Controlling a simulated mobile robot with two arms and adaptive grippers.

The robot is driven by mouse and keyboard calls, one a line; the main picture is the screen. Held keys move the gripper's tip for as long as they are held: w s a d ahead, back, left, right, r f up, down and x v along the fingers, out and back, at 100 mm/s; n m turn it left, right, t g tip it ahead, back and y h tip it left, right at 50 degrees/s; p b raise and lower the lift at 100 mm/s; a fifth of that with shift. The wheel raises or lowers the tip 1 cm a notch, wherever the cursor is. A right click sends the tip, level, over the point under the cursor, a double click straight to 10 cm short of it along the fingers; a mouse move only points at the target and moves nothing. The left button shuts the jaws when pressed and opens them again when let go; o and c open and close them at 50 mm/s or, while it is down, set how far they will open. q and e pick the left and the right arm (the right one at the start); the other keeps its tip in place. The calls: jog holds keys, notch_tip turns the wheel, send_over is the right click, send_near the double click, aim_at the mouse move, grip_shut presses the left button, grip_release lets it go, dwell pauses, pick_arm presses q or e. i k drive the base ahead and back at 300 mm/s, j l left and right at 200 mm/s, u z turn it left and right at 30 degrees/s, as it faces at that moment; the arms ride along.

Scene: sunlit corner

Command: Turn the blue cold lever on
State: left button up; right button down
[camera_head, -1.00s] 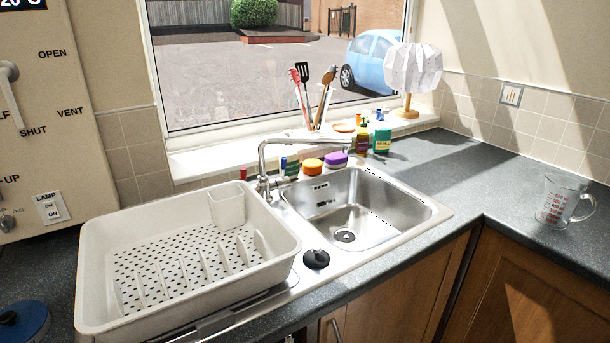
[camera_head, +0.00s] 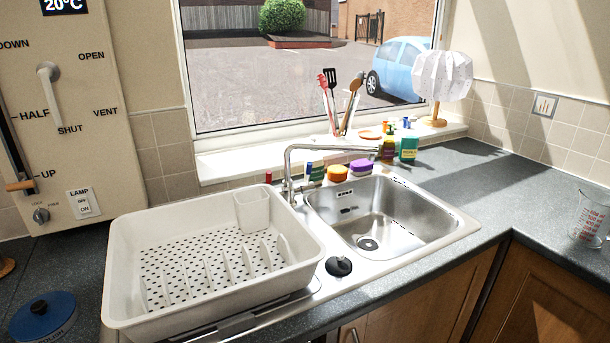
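The chrome tap (camera_head: 288,172) stands behind the sink, its spout reaching right over the sink basin (camera_head: 385,218). A small blue end (camera_head: 308,168) shows just right of the tap's upright and looks like the cold lever. A small red end (camera_head: 268,177) shows on the left side. Both are tiny here, and I cannot tell the blue lever's angle or whether it is on. I see no water falling from the spout. Neither of my grippers is in view.
A cream dish rack (camera_head: 125,240) fills the drainer left of the sink. A black plug (camera_head: 338,266) lies in front. A measuring jug (camera_head: 590,220) stands at right, where the worktop (camera_head: 480,185) is mostly clear.

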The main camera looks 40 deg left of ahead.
aim_at(307, 188)
jog(key=l+u, duration=0.15)
jog(key=u, duration=0.25)
jog(key=i+l+u, duration=0.1)
jog(key=l+u, duration=0.35)
jog(key=u, duration=0.3)
jog(key=l+u, duration=0.2)
jog(key=u, duration=0.2)
